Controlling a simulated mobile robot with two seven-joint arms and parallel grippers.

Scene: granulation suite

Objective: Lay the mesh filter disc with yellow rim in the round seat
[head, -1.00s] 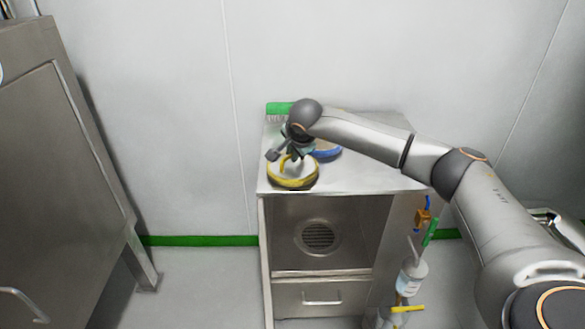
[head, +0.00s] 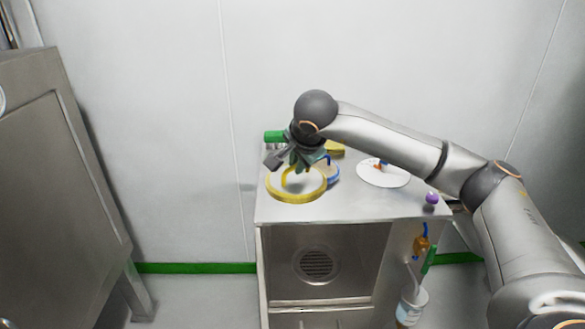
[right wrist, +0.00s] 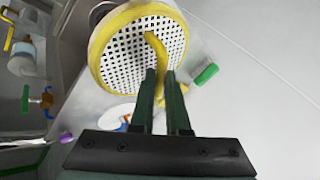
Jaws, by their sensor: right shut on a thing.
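The mesh filter disc with yellow rim (head: 297,199) is in my right gripper (head: 298,166), at the left of the steel cabinet top. In the right wrist view the disc (right wrist: 120,55) shows its white perforated mesh. The right gripper's dark fingers (right wrist: 168,88) are shut on its yellow upright handle. The disc appears raised a little above the cabinet top. A blue-rimmed round piece (head: 334,174) lies behind it, partly hidden by the gripper. I cannot tell for sure which thing is the round seat; a round grille (head: 317,264) shows inside the cabinet. My left gripper is not in view.
A white round plate (head: 384,178) with a small blue and orange thing stands right on the cabinet top (head: 370,205). A purple knob (head: 432,198) is at its right edge. A large steel cabinet (head: 60,180) stands left.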

